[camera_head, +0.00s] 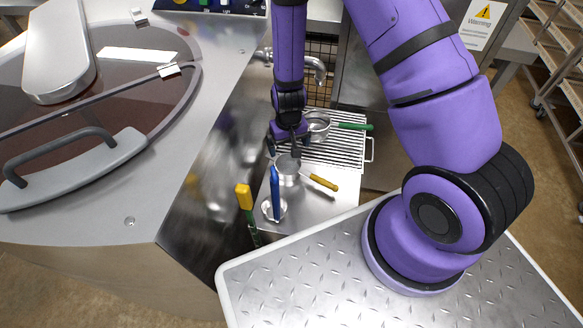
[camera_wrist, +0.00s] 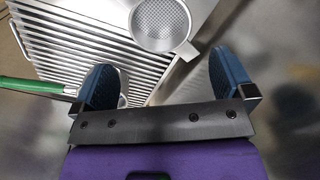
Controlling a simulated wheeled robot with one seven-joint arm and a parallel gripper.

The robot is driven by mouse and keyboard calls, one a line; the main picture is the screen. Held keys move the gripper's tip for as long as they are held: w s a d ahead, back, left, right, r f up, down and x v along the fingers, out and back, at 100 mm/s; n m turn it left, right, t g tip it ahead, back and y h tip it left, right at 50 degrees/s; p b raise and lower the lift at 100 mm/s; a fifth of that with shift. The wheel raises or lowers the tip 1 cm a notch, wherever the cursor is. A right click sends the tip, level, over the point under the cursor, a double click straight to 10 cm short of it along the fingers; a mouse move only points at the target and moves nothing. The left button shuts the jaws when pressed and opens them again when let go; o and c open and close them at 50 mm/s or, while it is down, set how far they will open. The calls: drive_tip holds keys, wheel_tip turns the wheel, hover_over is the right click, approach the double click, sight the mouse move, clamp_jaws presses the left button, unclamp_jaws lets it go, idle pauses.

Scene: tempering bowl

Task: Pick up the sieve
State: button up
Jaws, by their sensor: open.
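The sieve (camera_head: 288,167) has a round metal bowl and a yellow handle that points down and right in the head view. Its perforated bowl also shows at the top of the wrist view (camera_wrist: 160,22), with a small metal tab at its lower right. The handle is out of the wrist view. My gripper (camera_head: 287,150) points down, just behind the sieve bowl in the head view. In the wrist view, my gripper (camera_wrist: 165,85) has its blue fingers wide apart with nothing between them. The bowl lies beyond the fingertips, apart from them.
A green-handled metal utensil (camera_head: 318,122) lies on the slatted rack (camera_head: 345,152), right of my gripper. A faucet (camera_head: 318,68) is behind. The large machine's metal side (camera_head: 205,165) bounds the left.

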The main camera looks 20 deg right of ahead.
sight(289, 172)
drive_tip(key=shift+s+f, duration=0.15)
drive_tip(key=shift+f, duration=5.75)
drive_tip(key=c, duration=0.7)
drive_tip(key=shift+r, duration=0.15)
